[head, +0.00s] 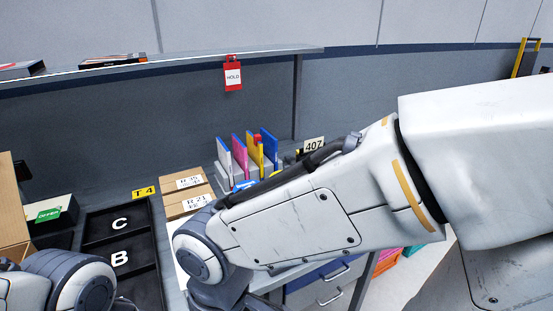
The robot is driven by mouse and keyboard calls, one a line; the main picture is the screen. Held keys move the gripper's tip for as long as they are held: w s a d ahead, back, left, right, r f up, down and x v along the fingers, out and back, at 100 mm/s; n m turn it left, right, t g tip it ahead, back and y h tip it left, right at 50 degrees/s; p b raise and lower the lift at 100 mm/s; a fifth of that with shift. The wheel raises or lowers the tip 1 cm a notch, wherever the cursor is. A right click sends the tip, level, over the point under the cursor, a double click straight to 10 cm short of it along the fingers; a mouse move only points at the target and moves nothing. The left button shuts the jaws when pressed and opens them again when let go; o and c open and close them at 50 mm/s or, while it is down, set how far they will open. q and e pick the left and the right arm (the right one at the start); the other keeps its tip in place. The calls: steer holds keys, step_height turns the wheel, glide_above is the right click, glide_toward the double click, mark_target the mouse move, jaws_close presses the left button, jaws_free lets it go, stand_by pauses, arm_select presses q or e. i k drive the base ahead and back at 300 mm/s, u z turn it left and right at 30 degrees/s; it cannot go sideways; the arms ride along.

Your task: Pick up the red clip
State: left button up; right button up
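A red tag with a white "HOLD" label (232,77) hangs from the front edge of the upper shelf. A small red piece (232,58) at its top, which looks like the red clip, sits at the shelf edge. My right arm crosses the picture from the right, and its wrist bends down out of the bottom edge below and left of the tag. Part of my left arm shows at the bottom left. Neither gripper is in view, so I cannot tell whether either holds anything.
The upper shelf (190,62) runs above the bench. A rack of coloured upright folders (238,157) stands below the tag. Cardboard boxes (186,183), a black tray marked C and B (121,243) and an open carton (12,215) fill the left. My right arm hides much of the bench.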

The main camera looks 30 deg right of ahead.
mark_target(257, 137)
steer(key=z, duration=1.5)
steer(key=k, duration=1.25)
steer(key=u, duration=0.15)
steer(key=i, duration=0.65)
steer(key=u, duration=0.6)
steer(key=i, duration=0.75)
steer(key=z, duration=0.15)
